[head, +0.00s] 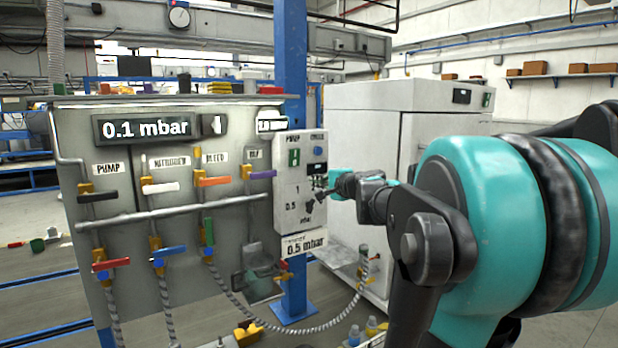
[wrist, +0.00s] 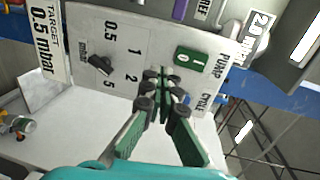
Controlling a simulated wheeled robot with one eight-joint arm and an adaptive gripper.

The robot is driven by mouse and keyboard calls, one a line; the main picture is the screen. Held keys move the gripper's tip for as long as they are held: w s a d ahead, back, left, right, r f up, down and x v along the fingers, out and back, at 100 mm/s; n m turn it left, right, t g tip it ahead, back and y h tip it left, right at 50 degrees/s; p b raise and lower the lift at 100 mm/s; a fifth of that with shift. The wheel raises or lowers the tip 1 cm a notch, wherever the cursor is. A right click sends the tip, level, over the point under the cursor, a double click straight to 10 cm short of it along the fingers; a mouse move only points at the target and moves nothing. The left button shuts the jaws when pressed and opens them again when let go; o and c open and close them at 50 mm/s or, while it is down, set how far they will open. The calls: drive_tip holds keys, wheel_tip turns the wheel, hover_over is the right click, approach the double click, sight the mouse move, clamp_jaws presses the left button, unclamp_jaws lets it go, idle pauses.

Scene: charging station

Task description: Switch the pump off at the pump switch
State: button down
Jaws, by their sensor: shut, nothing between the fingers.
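The control box (head: 287,205) is a pale panel on the right end of the grey manifold board. Its pump switch (head: 294,157) is a small green rocker under the PUMP label, at the box's upper left. In the wrist view the green pump switch (wrist: 193,60) shows a white mark, but I cannot tell its setting. My gripper (head: 320,191) is in front of the box, below and right of the switch. In the wrist view my gripper (wrist: 162,82) is shut and empty, its tips beside the switch and apart from it in the picture. Contact with the panel cannot be told.
A black dial (wrist: 100,65) marked 0.5 to 5 sits on the same panel. A blue button (head: 317,151) is right of the switch. Coloured valve handles, such as the purple one (head: 262,175), stick out left of the box. A white cabinet (head: 365,130) stands behind.

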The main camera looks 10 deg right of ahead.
drive_tip(key=shift+s+d+f, duration=0.1)
drive_tip(key=shift+s+d, duration=0.2)
drive_tip(key=shift+s, duration=0.5)
drive_tip(key=shift+f, duration=0.1)
drive_tip(key=s+a+f+n+g, duration=0.35)
drive_tip(key=s+f, duration=0.35)
drive_tip(key=f, duration=0.4)
drive_tip(key=s+a+f+n+g, duration=0.3)
drive_tip(key=s+f+n, duration=0.25)
drive_tip(key=f, duration=0.55)
drive_tip(key=s+d+f+n+g+h, duration=0.2)
drive_tip(key=s+d+f+h, duration=0.1)
drive_tip(key=s+f, duration=0.5)
drive_tip(key=s+d+f+n+g+h, duration=0.2)
drive_tip(key=s+d+f+h, duration=0.1)
drive_tip(key=s+f, duration=0.5)
drive_tip(key=shift+s+d+f+n, duration=0.3)
drive_tip(key=shift+s+f, duration=0.1)
drive_tip(key=shift+s, duration=0.05)
drive_tip(key=shift+g, duration=0.25)
